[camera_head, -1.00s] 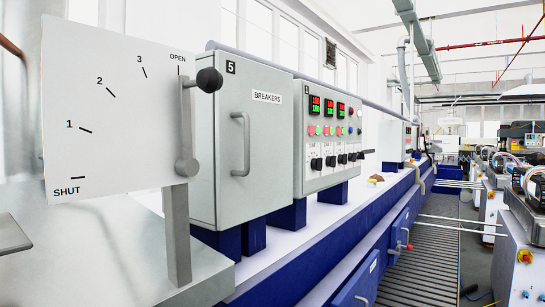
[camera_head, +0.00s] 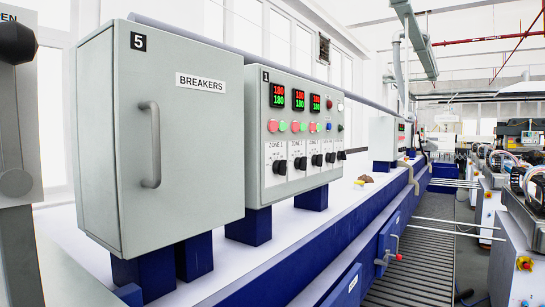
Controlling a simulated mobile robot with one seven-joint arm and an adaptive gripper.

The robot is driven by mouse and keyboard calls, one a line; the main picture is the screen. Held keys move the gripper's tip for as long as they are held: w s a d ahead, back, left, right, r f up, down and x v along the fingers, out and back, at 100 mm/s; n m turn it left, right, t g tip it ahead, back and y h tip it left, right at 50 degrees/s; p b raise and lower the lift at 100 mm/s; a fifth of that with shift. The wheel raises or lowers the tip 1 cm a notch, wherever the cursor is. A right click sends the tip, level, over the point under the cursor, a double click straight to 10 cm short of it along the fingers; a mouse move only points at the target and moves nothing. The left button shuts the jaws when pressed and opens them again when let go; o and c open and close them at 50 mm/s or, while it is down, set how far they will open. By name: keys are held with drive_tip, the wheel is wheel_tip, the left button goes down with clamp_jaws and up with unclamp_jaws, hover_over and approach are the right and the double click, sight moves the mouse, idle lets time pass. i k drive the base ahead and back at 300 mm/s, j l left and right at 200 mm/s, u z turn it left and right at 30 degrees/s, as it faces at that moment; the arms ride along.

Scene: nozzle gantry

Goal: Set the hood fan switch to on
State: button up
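No switch labelled for a hood fan can be made out in the head view. A grey control panel (camera_head: 262,186) marked 1 stands at the centre, seen at a slant. It carries red and green displays, coloured buttons and a row of black rotary knobs (camera_head: 280,167) on white plates, one reading ZONE 1. A grey cabinet (camera_head: 205,150) marked 5 and BREAKERS stands nearer on the left. Its door looks closed, with a vertical grey handle (camera_head: 152,145). My gripper is not in view.
A dial plate and lever with a black knob (camera_head: 14,42) are cut off at the left edge. Blue-fronted benches (camera_head: 300,262) run along the wall, with a red-tipped handle (camera_head: 396,257). A slatted floor strip (camera_head: 425,262) lies to the right, with machines (camera_head: 515,235) beyond it.

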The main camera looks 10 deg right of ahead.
sight(342, 155)
drive_tip(key=i+l, duration=0.3)
drive_tip(key=l, duration=0.2)
drive_tip(key=i+l+z, duration=0.15)
drive_tip(key=l, duration=0.35)
drive_tip(key=i+l, duration=0.4)
drive_tip(key=l+z, duration=0.05)
drive_tip(key=l, duration=0.05)
